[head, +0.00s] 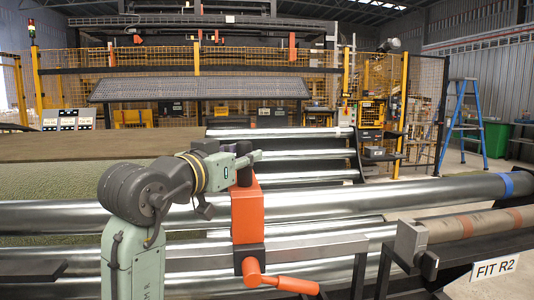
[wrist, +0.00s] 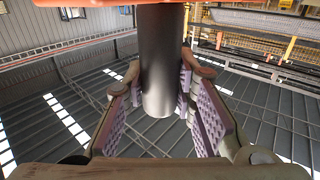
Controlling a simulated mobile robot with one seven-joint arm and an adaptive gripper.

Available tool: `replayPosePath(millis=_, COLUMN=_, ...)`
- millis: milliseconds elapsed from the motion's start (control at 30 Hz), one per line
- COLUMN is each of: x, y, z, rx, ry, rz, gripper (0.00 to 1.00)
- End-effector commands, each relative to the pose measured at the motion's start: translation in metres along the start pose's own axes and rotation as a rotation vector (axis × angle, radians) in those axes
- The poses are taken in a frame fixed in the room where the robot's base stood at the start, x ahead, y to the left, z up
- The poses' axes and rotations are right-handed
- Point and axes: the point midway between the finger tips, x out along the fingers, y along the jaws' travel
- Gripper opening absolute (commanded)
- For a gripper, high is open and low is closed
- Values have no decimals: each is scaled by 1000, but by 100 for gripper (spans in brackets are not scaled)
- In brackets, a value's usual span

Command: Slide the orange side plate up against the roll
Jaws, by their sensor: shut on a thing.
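The orange side plate (head: 247,215) stands upright across the steel bars in the middle of the head view, with a dark post at its top and an orange lever (head: 280,284) below. My gripper (head: 245,165) is at the top of the plate, shut on the dark post (wrist: 162,60). In the wrist view the post stands between the purple-padded fingers (wrist: 162,100), and an orange edge shows at the top. The green turf (head: 60,185) lies to the left, partly behind my arm. Whether the plate touches it is hidden.
A long steel bar (head: 410,196) with a blue band runs behind the plate. A grey block (head: 410,242) and a brown core tube (head: 475,224) are to the right, above a "FIT R2" sign (head: 494,268). Several steel rollers (head: 300,155) lie beyond.

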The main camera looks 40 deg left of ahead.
Motion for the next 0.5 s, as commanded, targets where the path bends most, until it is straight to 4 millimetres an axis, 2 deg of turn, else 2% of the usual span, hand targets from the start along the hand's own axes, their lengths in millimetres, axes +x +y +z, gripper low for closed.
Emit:
replayPosePath(millis=33, x=-10, y=-14, z=0, rx=-7, ry=-2, rz=-8, gripper=0)
replayPosePath(millis=200, x=-36, y=-47, z=0, rx=-6, ry=-2, rz=-8, gripper=0)
replayPosePath(millis=400, x=-58, y=-74, z=0, rx=-6, ry=-2, rz=-7, gripper=0)
replayPosePath(millis=500, x=-64, y=-81, z=1, rx=-4, ry=-3, rz=-5, gripper=0)
